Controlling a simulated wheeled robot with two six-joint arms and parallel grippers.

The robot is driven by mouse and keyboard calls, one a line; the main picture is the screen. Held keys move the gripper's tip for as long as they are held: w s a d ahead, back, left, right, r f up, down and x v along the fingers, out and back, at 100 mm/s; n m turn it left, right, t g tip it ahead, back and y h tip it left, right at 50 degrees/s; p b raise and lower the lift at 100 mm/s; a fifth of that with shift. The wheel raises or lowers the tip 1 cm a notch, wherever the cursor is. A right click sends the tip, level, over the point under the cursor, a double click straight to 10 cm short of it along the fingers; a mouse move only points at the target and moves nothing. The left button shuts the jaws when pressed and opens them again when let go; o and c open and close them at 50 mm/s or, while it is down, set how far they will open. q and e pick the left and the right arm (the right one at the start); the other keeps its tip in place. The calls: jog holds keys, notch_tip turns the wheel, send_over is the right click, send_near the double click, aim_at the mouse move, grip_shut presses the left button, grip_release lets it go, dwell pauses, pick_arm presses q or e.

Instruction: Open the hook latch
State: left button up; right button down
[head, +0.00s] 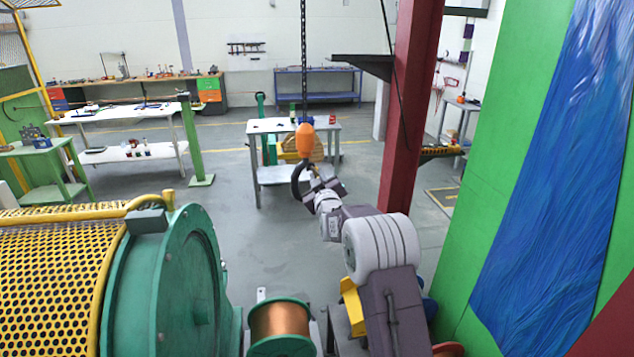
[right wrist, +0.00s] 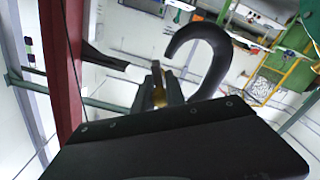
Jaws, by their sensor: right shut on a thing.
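An orange hook block (head: 304,138) hangs on a chain above the aisle. Its dark curved hook (head: 296,178) hangs below it. My right gripper (head: 314,174) is at the open side of the hook. In the right wrist view, the hook (right wrist: 228,58) curves beside and beyond my right gripper (right wrist: 159,90). Its fingers are shut on a small yellowish piece (right wrist: 159,97), which appears to be the hook latch. The fingers hide most of it, so I cannot tell its angle. My left gripper is not in view.
A dark red column (head: 407,120) stands right of the hook. A green drum flange with yellow mesh guard (head: 60,255) fills the lower left. A copper spool (head: 280,322) is at the bottom. A grey table (head: 262,128) stands behind the hook. The grey floor between is open.

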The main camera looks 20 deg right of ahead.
jog(key=n+b, duration=0.2)
jog(key=shift+s+d+r+n, duration=0.1)
jog(key=shift+d+n, duration=0.25)
jog(key=shift+n, duration=0.05)
jog(key=n+b, duration=0.2)
jog(key=shift+d+r+n, duration=0.25)
jog(key=shift+r+n, duration=0.05)
jog(key=shift+r, duration=0.05)
jog(key=n, duration=0.1)
jog(key=r+n+b, duration=0.1)
jog(key=n, duration=0.1)
jog(key=shift+s+d+b, duration=0.1)
jog(key=shift+d+b, duration=0.05)
jog(key=shift+b, duration=0.15)
jog(key=shift+d+r+n+b, duration=0.1)
jog(key=shift+r+n+b, duration=0.2)
jog(key=shift+n, duration=0.4)
jog(key=c, duration=1.4)
grip_release()
jog(key=shift+o, duration=0.2)
